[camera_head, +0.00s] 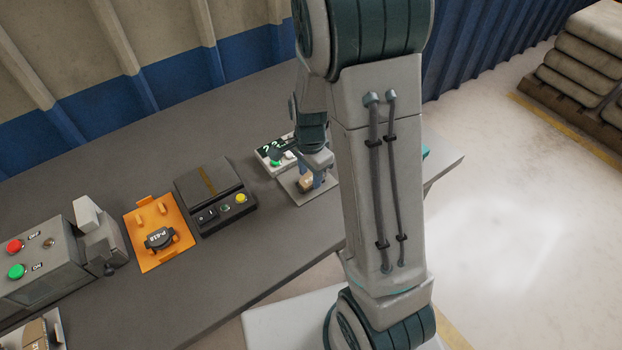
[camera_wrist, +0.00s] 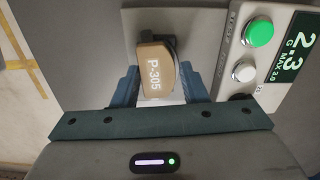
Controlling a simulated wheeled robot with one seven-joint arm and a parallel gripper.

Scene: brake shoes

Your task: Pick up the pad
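The pad (camera_wrist: 156,72) is a tan block marked P-305, with a dark part along its far and right edge. It is on a grey plate (camera_wrist: 200,25) beside a white device (camera_wrist: 237,45) with a green display reading 2.3. In the head view the pad (camera_head: 305,183) shows small below my wrist, partly covered by my gripper (camera_head: 318,178). In the wrist view my gripper (camera_wrist: 160,88) has its two blue fingers on either side of the pad's near part. The fingers look apart, with a narrow gap at the right. Contact at the left is unclear.
An orange fixture (camera_head: 146,253) holds a black part marked P-618 (camera_head: 160,238). Left of it is a grey machine (camera_head: 55,270) with red and green buttons. A black box (camera_head: 207,183) with a yellow button stands between fixture and plate. The front of the table (camera_head: 220,285) is clear.

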